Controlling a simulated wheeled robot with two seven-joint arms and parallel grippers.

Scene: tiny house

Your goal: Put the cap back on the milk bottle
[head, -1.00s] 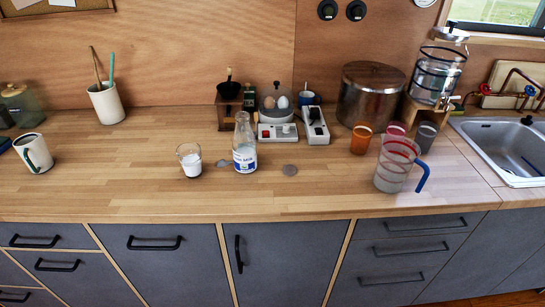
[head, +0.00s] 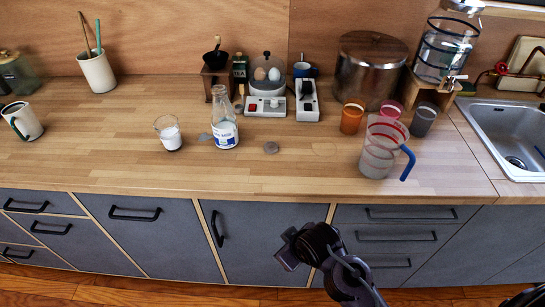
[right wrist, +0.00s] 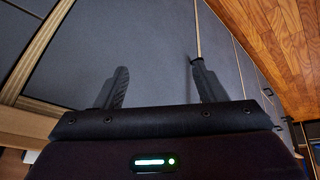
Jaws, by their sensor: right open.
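The milk bottle (head: 224,128), clear glass with a white and blue label, stands upright on the wooden counter. Its mouth looks uncovered. My right gripper (head: 287,248) is in front of the drawers, below the counter edge and away from the bottle. In the right wrist view its two fingers (right wrist: 160,85) are apart with nothing between them. My left gripper is not in view.
A glass of milk (head: 169,133) stands left of the bottle. A striped jug (head: 378,150) with a blue handle and several cups stand to the right. An egg cooker (head: 267,75) and a scale-like white box (head: 307,100) are behind. The counter front is clear.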

